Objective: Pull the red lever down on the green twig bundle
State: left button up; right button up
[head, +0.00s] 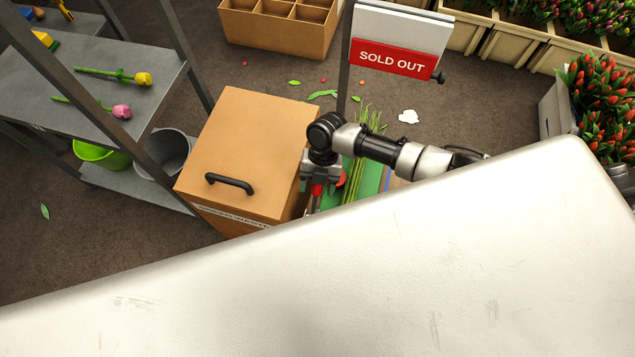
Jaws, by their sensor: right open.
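The green twig bundle (364,178) lies across a green surface (372,177) right of the wooden box, its tips showing above my right arm. A red part (318,189), seemingly the lever, shows at my right gripper (313,203), and a red round part (341,180) shows just to the right of it. My right gripper points down at the box's right edge and is open. Whether its fingers are around the red part or only beside it I cannot tell. My right forearm covers the middle of the bundle. My left gripper is not in view.
A wooden box (250,140) with a black handle (229,183) stands close left of my right gripper. A grey shelf (95,85) with tulips is at the left. A "SOLD OUT" sign (391,61) stands behind. A pale surface blocks the lower view.

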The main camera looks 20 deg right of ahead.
grip_shut()
dwell(0.3)
jog(key=shift+r, duration=0.1)
